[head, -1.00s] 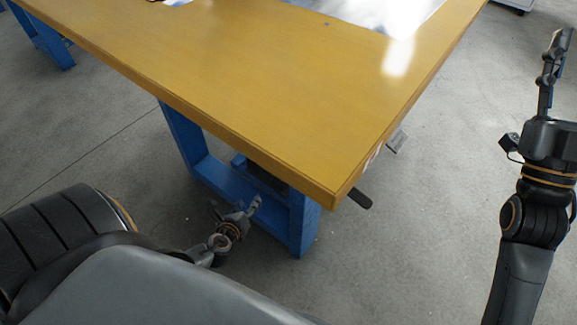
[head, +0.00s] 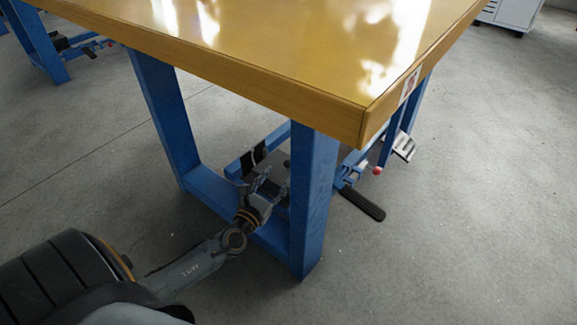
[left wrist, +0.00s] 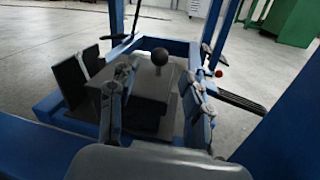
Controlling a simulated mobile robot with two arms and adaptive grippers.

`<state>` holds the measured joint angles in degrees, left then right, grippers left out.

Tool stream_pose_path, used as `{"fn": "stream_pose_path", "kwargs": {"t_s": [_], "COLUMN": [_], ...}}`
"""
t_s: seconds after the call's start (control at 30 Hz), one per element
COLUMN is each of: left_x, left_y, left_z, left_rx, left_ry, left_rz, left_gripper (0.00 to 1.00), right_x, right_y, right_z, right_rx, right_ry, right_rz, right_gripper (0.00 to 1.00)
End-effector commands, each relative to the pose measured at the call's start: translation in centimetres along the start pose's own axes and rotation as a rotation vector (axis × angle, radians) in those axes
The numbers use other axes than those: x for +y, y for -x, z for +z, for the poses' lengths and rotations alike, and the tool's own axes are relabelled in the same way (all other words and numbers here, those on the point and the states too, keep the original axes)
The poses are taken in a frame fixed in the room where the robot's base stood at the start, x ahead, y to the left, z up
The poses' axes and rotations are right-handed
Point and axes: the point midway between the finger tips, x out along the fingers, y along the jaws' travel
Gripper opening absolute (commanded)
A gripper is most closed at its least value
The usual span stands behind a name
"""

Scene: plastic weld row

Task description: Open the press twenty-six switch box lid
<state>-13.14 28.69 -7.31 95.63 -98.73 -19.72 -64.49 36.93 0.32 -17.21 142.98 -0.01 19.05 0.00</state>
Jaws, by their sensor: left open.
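A grey box-shaped unit (head: 281,166), which looks like the switch box, sits low in the blue frame under the yellow table. In the left wrist view its grey top (left wrist: 146,82) shows with a black ball knob (left wrist: 160,57) at the far side. A dark flat plate (left wrist: 72,82) stands tilted at its left; I cannot tell whether this is the lid. My left gripper (head: 268,182) is at the box. My right gripper is out of view.
The yellow tabletop (head: 255,60) overhangs the box. A blue table leg (head: 313,200) stands close right of my left gripper. A black pedal (head: 361,204) and a red knob (head: 377,171) lie further right. The grey floor at right is clear.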

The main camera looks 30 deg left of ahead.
Motion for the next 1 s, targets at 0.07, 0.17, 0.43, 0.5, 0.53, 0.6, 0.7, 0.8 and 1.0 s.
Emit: {"fn": "stream_pose_path", "kwargs": {"t_s": [0.07, 0.17, 0.43, 0.5, 0.53, 0.6, 0.7, 0.8, 1.0], "left_x": [0.0, 0.0, 0.0, 0.0, 0.0, 0.0, 0.0, 0.0, 0.0], "left_y": [-1.9, -4.0, -7.3, -7.7, -7.8, -7.9, -7.9, -7.9, -7.9], "left_z": [-0.2, -0.2, -0.2, -0.1, -0.1, -0.1, -0.1, -0.1, -0.1], "left_rx": [-0.003, -0.002, 0.001, 0.001, 0.001, 0.002, 0.002, 0.002, 0.002], "left_ry": [0.004, 0.003, 0.002, 0.002, 0.002, 0.002, 0.002, 0.002, 0.002], "left_rz": [0.004, 0.003, 0.002, 0.0, 0.0, 0.0, 0.0, 0.0, 0.0], "left_gripper": [0.49, 0.49, 0.49, 0.49, 0.49, 0.49, 0.49, 0.49, 0.1], "right_x": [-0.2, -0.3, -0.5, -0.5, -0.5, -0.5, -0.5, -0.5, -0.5], "right_y": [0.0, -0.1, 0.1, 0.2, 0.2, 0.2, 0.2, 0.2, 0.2], "right_z": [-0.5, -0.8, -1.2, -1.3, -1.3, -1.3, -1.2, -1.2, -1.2], "right_rx": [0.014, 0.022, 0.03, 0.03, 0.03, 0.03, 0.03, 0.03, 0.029], "right_ry": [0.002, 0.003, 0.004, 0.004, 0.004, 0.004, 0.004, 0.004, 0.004], "right_rz": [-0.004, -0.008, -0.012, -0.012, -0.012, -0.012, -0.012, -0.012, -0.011], "right_gripper": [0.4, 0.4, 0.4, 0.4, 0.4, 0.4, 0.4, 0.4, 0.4]}}
